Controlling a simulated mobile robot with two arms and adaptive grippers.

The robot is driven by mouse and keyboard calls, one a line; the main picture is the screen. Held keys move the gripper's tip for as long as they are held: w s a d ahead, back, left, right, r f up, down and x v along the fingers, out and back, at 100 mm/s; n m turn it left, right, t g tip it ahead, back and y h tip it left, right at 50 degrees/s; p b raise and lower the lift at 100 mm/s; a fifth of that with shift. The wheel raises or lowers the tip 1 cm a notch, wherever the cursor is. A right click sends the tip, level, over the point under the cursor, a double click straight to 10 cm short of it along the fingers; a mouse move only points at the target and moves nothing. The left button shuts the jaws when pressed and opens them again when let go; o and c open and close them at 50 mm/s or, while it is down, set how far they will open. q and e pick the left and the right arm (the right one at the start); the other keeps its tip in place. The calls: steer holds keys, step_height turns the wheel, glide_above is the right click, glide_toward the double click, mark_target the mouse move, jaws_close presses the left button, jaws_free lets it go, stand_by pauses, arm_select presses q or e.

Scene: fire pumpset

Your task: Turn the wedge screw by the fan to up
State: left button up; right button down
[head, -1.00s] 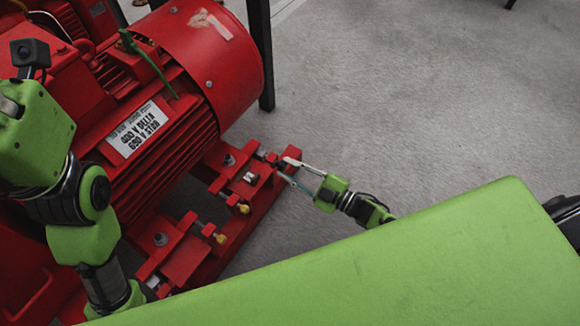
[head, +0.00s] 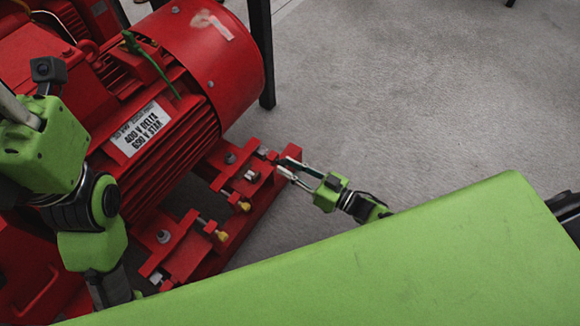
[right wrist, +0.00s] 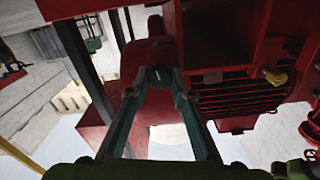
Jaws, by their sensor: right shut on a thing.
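The red motor (head: 165,100) lies across the left of the head view, with its round fan cover (head: 215,55) at the upper end. The wedge screw by the fan (right wrist: 160,76) shows as a dark head between my fingertips in the right wrist view. My right gripper (head: 281,166) is shut on this screw at the outer end of the red base rail; it also shows in the right wrist view (right wrist: 161,82). The fingers hide much of the screw, and I cannot tell which way it points. My left arm stands at the left; its fingers are not visible.
Other screws with yellow heads (head: 243,206) stick out along the red rail (head: 235,225), close to my right gripper. A black post (head: 262,50) stands beside the fan cover. The grey floor (head: 400,110) to the right is clear.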

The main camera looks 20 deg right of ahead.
steer(key=shift+m, duration=0.6)
steer(key=c, duration=1.8)
jaws_free()
steer(key=shift+o, duration=0.2)
steer(key=v, duration=1.2)
